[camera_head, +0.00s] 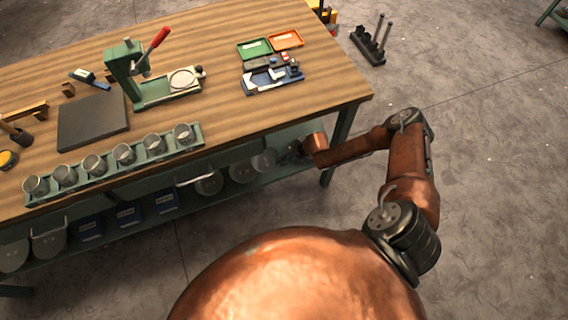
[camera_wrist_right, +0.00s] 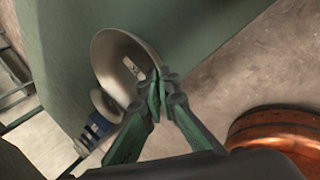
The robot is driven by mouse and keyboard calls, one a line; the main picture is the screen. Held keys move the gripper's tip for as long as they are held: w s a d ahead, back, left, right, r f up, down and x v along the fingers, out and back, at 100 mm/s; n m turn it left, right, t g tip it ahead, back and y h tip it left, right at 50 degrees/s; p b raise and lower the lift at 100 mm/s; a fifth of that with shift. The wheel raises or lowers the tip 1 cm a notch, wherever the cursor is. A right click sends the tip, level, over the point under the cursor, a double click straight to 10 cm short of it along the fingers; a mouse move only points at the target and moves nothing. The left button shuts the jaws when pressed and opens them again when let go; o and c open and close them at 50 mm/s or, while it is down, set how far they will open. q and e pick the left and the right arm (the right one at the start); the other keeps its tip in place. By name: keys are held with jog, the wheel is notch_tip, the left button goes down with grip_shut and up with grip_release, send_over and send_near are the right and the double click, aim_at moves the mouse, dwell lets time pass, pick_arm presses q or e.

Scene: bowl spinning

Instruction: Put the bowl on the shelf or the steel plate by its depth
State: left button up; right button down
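Several pale metal bowls stand in a row on the shelf (camera_head: 120,240) under the workbench. My right gripper (camera_head: 290,154) is at the right end of that row, beside the end bowl (camera_head: 264,160). In the right wrist view, a bowl (camera_wrist_right: 116,50) is tilted with its open side and a small label facing the camera. The right fingertips (camera_wrist_right: 160,88) are close together at this bowl's rim and look shut on it. A dark flat plate (camera_head: 92,120) lies on the bench top. My left gripper is not in view.
A green rack (camera_head: 110,165) of several metal cups lines the bench's front edge. A green press (camera_head: 125,70) with a red lever stands behind it. Blue boxes (camera_head: 128,216) sit on the shelf. A bench leg (camera_head: 338,140) is close to my right arm.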

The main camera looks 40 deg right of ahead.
jog(key=f, duration=0.1)
jog(key=d+f, duration=0.1)
jog(key=d+f+b, duration=0.1)
jog(key=shift+w+d+f, duration=0.1)
jog(key=shift+w+d, duration=0.05)
jog(key=shift+w, duration=0.1)
jog(key=shift+d, duration=0.15)
jog(key=shift+w+d+f, duration=0.1)
jog(key=shift+d+f, duration=0.1)
jog(key=shift+f, duration=0.15)
notch_tip(320, 180, down, 3)
jog(key=shift+r+b, duration=0.1)
jog(key=shift+b, duration=0.6)
jog(key=shift+d+f, duration=0.1)
jog(key=shift+f, duration=0.2)
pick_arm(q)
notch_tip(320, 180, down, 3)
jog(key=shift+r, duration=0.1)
pick_arm(e)
jog(key=shift+r, duration=0.1)
jog(key=c, duration=2.2)
grip_release()
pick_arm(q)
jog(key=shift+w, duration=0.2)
pick_arm(e)
jog(key=shift+o, duration=0.2)
